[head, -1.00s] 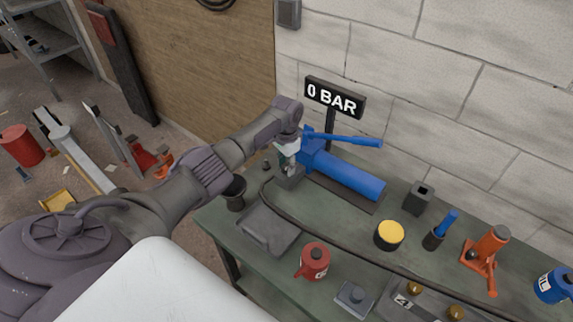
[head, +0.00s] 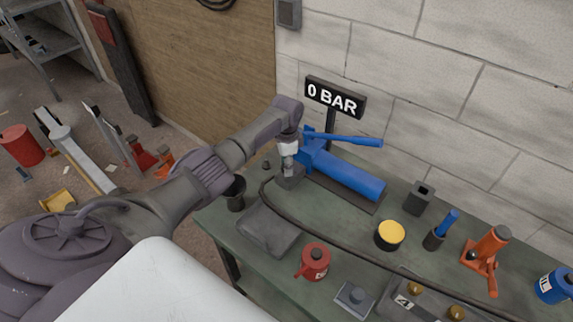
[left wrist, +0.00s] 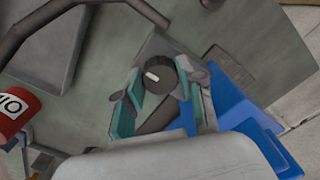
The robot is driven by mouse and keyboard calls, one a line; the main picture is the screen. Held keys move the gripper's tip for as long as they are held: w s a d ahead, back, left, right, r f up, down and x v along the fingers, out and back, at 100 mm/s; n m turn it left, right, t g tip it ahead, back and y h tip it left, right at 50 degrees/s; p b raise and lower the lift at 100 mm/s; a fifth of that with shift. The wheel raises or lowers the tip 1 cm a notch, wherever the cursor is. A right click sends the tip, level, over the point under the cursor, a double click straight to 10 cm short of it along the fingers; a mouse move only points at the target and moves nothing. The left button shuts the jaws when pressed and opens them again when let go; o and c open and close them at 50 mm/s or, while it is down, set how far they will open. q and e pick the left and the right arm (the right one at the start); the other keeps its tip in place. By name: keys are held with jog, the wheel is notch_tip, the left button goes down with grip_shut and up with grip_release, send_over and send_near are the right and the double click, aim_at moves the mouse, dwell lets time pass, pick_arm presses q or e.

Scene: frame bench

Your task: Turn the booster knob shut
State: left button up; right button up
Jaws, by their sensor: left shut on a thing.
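The booster knob (left wrist: 160,75) is a round black knob with a white mark, on a grey block beside the blue pump. My left gripper (left wrist: 162,90) has its teal-padded fingers on either side of the knob, shut on it. In the head view my left gripper (head: 289,168) points down at the grey block (head: 290,182) and hides the knob. The blue pump (head: 345,175), with its blue lever, lies right of the gripper. A black sign (head: 335,97) behind it reads "0 BAR". My right gripper is not in view.
A black hose (head: 330,232) runs along the green bench from near the block. A grey tray (head: 268,229), black cup (head: 235,194), red can (head: 314,262) and yellow-topped tin (head: 389,235) stand nearby. The block wall is behind.

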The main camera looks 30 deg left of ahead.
pick_arm(q)
jog(key=o, duration=1.1)
jog(key=shift+o, duration=0.2)
notch_tip(320, 180, up, 12)
dwell(0.3)
